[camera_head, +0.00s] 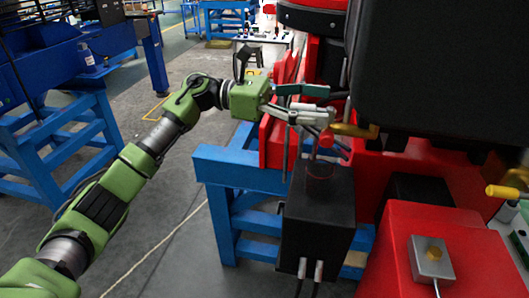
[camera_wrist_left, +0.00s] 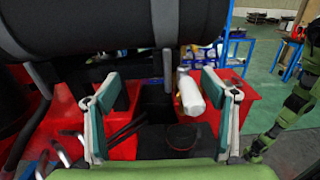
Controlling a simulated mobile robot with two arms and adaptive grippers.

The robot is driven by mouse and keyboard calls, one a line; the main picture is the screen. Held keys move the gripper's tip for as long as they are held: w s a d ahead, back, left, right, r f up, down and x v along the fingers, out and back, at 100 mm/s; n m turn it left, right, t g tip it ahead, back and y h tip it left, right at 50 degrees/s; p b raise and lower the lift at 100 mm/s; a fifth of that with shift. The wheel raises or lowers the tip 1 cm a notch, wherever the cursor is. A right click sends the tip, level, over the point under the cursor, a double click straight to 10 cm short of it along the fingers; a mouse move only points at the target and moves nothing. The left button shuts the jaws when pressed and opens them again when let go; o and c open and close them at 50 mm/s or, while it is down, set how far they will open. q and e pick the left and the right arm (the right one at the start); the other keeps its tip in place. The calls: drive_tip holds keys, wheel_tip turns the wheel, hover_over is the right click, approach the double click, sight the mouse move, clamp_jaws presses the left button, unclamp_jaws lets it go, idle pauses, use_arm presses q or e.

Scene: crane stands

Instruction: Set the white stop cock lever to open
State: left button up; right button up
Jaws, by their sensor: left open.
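The white stop cock lever (camera_wrist_left: 190,95) shows in the left wrist view as a stubby white cylinder. It lies between the two fingers of my left gripper (camera_wrist_left: 161,92), nearer the right-hand finger, with a gap to the left-hand one. In the head view my left gripper (camera_head: 311,103) reaches in from the left beside the red machine, fingers apart. A pale part among the fingers there looks like the lever, but finger and lever are hard to tell apart. Whether a finger touches the lever is unclear. My right gripper is not in view.
A black box (camera_head: 318,225) with cables sits below the gripper. A large black body (camera_head: 440,70) overhangs on the right. A yellow handle (camera_head: 353,131) is close to the fingertips. A blue frame (camera_head: 235,170) stands below.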

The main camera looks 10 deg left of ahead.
use_arm(q)
drive_tip(key=a+b, duration=0.5)
drive_tip(key=a, duration=0.7)
drive_tip(key=w+a+f+n+t+y, duration=0.1)
drive_tip(key=w+f+n+t, duration=0.3)
drive_tip(key=f+n, duration=0.4)
drive_tip(key=w+a+f+n+t+y+p, duration=0.1)
drive_tip(key=w+f+n+t, duration=0.3)
drive_tip(key=f+n+t, duration=0.2)
drive_tip(key=w+a+f+n+t+y, duration=0.1)
drive_tip(key=w+f+n+t, duration=0.4)
drive_tip(key=f+n, duration=0.5)
drive_tip(key=shift+a+f+n+p, duration=0.4)
drive_tip(key=shift+a+f, duration=0.2)
drive_tip(key=shift+f, duration=0.2)
drive_tip(key=shift+f, duration=0.1)
